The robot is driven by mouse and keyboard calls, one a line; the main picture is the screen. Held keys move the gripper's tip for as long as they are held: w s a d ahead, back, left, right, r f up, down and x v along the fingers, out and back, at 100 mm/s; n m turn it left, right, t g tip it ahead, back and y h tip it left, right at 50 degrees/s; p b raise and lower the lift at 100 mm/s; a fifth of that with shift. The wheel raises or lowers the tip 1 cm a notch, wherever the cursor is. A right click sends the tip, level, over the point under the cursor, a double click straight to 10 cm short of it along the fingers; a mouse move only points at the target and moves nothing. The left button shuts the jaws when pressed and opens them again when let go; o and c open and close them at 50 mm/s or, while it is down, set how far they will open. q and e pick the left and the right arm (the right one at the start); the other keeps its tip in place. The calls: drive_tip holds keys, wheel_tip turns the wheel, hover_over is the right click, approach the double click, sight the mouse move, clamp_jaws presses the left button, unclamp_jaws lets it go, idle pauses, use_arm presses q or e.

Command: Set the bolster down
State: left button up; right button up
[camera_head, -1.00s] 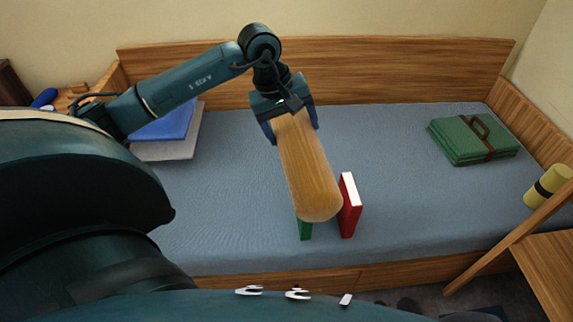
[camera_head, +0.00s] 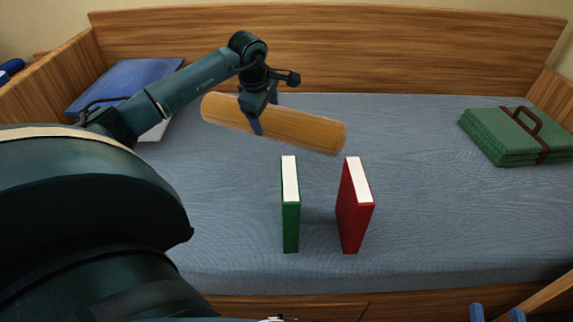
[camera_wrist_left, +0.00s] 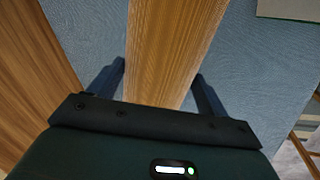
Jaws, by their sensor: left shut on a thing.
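The bolster (camera_head: 312,131) is a long wood-grained roll, slanting across the head view from upper left to lower right. My left gripper (camera_head: 265,113) is shut around it left of its middle, one finger on each side. In the left wrist view the bolster (camera_wrist_left: 172,45) runs between the fingers. It seems to be over the bed (camera_head: 420,215); whether it touches the mattress I cannot tell. My right gripper (camera_head: 497,313) shows only as two blue fingertips at the lower right edge, apart with nothing seen between them.
A green book (camera_head: 291,215) and a red book (camera_head: 353,208) stand upright on the mattress with a gap between them, nearer than the bolster. A folded green blanket (camera_head: 505,140) lies right, a blue item (camera_head: 125,80) left. Mattress between red book and blanket is clear.

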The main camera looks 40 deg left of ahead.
use_arm(q)
drive_tip(key=x, duration=0.1)
drive_tip(key=b+x, duration=0.1)
drive_tip(key=shift+s+a+f, duration=0.1)
drive_tip(key=shift+s+f, duration=0.05)
drive_tip(key=shift+f, duration=0.15)
drive_tip(key=b, duration=0.4)
hover_over(268, 169)
wheel_tip(268, 169, down, 9)
drive_tip(key=shift+f, duration=0.55)
drive_tip(key=o, duration=1.2)
use_arm(e)
drive_tip(key=shift+w+a+r+t+y, duration=0.15)
drive_tip(key=shift+a+t+y, duration=0.35)
drive_tip(key=shift+y, duration=0.5)
